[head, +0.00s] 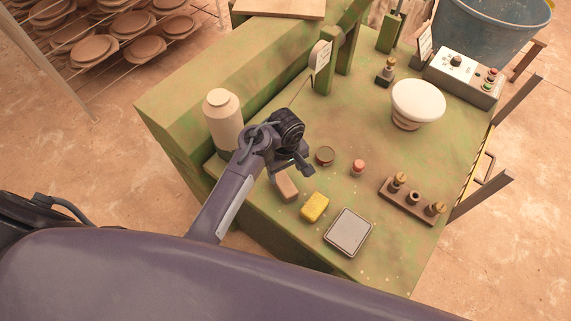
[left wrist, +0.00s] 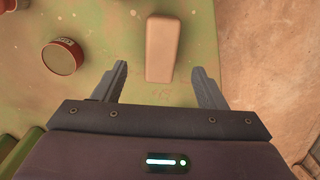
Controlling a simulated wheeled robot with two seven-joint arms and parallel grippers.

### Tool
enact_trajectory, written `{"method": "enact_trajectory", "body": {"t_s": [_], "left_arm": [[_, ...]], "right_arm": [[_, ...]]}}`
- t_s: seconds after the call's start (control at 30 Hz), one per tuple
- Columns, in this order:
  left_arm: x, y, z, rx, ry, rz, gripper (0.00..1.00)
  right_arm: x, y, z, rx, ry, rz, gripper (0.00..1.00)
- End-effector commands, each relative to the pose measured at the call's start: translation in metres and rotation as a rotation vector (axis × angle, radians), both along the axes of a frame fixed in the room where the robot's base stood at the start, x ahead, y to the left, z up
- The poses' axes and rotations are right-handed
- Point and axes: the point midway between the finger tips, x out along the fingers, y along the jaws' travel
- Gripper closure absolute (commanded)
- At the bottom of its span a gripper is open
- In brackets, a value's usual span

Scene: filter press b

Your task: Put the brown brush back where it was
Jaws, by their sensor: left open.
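The brown brush (head: 287,187) looks like a plain brown block lying on the green bench top near its front left edge. No bristles show. In the left wrist view the brush (left wrist: 174,45) lies lengthwise ahead of the fingers, with its near end between the fingertips in the picture. My left gripper (head: 302,168) is over the bench just behind and right of the brush. In the left wrist view my left gripper (left wrist: 160,70) is open and holds nothing. The exact gap between fingers and brush cannot be told. My right gripper is not in view.
A yellow sponge (head: 314,207) and a grey square pad (head: 348,232) lie right of the brush. A round tin (head: 325,155), a red-capped jar (head: 358,168), a fittings rack (head: 409,201), a white bowl (head: 417,103) and a cream bottle (head: 223,121) stand around.

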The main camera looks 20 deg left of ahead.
Motion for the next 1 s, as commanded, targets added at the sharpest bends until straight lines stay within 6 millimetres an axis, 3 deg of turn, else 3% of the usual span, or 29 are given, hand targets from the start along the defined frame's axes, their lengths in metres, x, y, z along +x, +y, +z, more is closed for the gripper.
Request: {"method": "enact_trajectory", "body": {"t_s": [0.1, 0.3, 0.87, 1.0], "left_arm": [[0.000, -0.001, 0.018, -0.003, -0.003, 0.002, 0.35], [0.000, 0.000, 0.032, -0.001, 0.001, 0.001, 0.35], [-0.001, 0.001, 0.033, 0.000, 0.000, -0.001, 0.35], [-0.014, 0.010, 0.033, 0.001, -0.020, -0.070, 0.35]], "right_arm": [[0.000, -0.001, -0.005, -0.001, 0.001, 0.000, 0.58], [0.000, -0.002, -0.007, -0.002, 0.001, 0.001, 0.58], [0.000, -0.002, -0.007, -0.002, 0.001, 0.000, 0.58], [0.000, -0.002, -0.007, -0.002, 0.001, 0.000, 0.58]]}}
